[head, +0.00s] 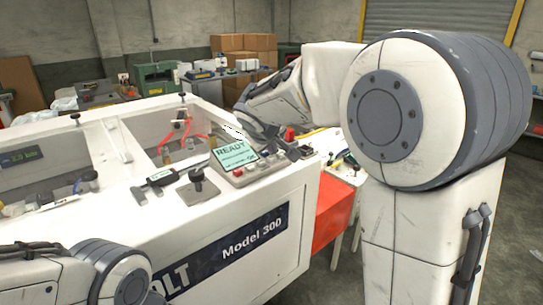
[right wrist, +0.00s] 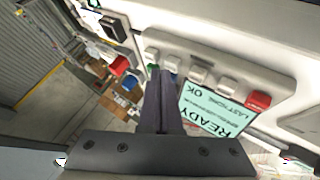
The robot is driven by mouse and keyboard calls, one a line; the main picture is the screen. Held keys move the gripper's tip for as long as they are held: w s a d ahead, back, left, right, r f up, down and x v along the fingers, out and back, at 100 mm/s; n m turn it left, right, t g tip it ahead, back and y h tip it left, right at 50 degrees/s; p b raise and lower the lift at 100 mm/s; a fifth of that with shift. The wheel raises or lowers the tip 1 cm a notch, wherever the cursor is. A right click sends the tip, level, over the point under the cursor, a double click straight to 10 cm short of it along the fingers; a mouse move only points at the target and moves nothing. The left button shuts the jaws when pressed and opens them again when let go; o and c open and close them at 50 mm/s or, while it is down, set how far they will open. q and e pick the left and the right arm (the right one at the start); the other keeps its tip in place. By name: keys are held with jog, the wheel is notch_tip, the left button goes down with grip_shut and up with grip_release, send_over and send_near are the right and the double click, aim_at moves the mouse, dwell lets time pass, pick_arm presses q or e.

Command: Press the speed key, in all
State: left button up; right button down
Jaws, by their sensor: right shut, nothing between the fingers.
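The control panel (head: 262,168) is a grey box on the white machine's near right corner. Its lit screen (head: 235,154) reads READY; the screen also shows in the right wrist view (right wrist: 215,110), upside down. I cannot read which one is the speed key. Contact cannot be told. My left gripper is out of view.
The white machine (head: 245,253), marked Model 300, fills the left and middle, with open bays holding red tubing (head: 185,128). A side table (head: 345,172) is behind the panel.

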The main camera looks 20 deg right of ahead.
aim_at(271, 164)
jog(key=shift+r, duration=0.45)
jog(key=shift+r, duration=0.1)
notch_tip(271, 164, up, 5)
jog(key=p, duration=0.4)
dwell(0.6)
